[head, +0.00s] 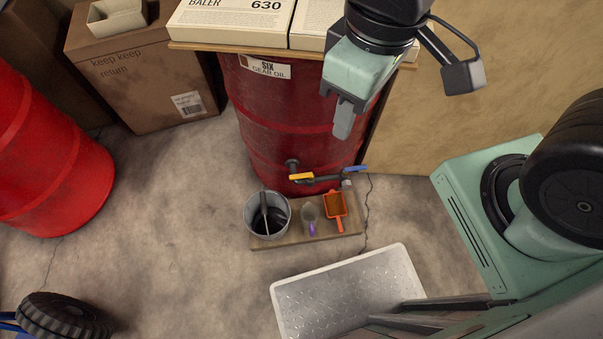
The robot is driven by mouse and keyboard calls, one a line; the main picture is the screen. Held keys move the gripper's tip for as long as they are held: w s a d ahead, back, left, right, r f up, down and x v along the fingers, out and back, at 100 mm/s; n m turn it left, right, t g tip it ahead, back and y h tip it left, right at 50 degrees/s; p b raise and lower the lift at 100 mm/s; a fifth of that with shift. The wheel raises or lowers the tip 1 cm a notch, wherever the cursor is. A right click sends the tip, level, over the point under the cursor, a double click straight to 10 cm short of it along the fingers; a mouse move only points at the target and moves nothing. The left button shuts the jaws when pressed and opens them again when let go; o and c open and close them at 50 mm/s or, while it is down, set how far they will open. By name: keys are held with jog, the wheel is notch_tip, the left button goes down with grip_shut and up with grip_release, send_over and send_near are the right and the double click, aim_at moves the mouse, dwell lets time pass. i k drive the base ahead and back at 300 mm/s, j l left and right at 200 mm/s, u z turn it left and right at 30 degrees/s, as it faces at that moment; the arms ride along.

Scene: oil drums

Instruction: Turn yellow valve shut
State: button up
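The yellow valve handle (301,176) is a short flat lever on the dark pipe (318,181) low on the front of the red oil drum (262,125) labelled "SIX GEAR OIL". It points sideways, roughly along the pipe. A blue handle (357,169) sits at the pipe's right end, by a grey fitting. My gripper (343,126) hangs in front of the drum's upper right part, above and right of the yellow handle and apart from it in the picture. Its fingers overlap in this view, so their opening is hidden. I see nothing held.
Below the pipe, a wooden board (283,239) holds a metal bucket (252,221), a small cup (309,218) and an orange scoop (335,206). A silver tread plate (350,290) lies in front. Boxes (235,17) top the drum. Another red drum (45,150) stands left.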

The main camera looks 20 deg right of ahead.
aim_at(310, 176)
jog(key=k+j+z, duration=0.1)
jog(key=z, duration=0.25)
jog(key=k+z, duration=0.2)
jog(key=z, duration=0.15)
jog(key=k+j+z, duration=0.1)
jog(key=z, duration=0.25)
jog(key=k, duration=0.05)
